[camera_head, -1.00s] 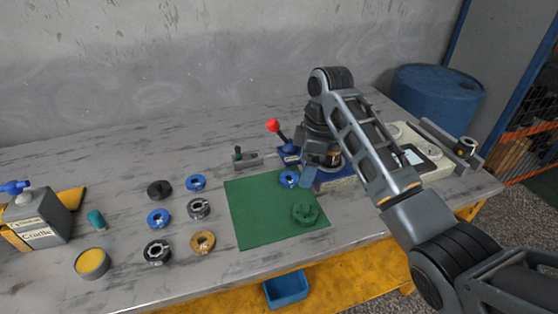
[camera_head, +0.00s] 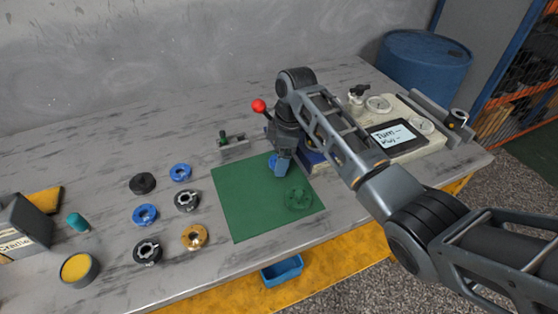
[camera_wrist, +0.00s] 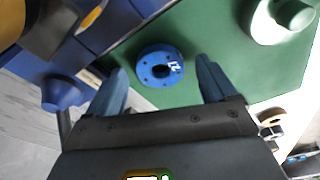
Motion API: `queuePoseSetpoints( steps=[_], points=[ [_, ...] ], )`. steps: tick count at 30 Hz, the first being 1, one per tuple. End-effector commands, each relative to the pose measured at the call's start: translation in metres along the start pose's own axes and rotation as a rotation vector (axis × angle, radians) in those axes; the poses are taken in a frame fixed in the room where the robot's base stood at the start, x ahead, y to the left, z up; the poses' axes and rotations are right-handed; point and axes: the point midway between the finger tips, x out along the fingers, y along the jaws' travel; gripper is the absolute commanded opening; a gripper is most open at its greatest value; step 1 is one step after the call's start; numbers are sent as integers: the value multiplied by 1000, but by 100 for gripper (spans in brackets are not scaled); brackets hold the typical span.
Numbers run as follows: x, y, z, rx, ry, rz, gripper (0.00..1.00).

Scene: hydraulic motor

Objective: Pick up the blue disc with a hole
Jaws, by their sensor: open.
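A blue disc with a hole (camera_wrist: 160,66) lies flat on the green mat (camera_wrist: 205,32). In the wrist view it sits between and just beyond my two fingers, with clear gaps on both sides and a white mark on its face. In the head view my gripper (camera_head: 281,170) hangs over the back right part of the mat and mostly hides this disc. My gripper is open and empty in the wrist view (camera_wrist: 166,88). Two other blue discs lie on the bare table, one at the back (camera_head: 180,172) and one nearer the front (camera_head: 145,215).
A green flanged part (camera_head: 299,197) stands on the mat near its right edge. Several dark and brass rings (camera_head: 193,236) lie left of the mat. A red-knobbed lever (camera_head: 259,106) and blue machine stand close behind and beside my gripper.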

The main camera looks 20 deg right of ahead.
Motion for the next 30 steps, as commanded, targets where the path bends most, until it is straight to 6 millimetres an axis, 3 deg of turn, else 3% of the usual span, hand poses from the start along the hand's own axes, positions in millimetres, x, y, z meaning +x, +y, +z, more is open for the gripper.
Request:
queuePoseSetpoints(
  steps=[8,30],
  points=[
    [4,0,0,0,0,1,85],
    [4,0,0,0,0,1,16]
  ],
)
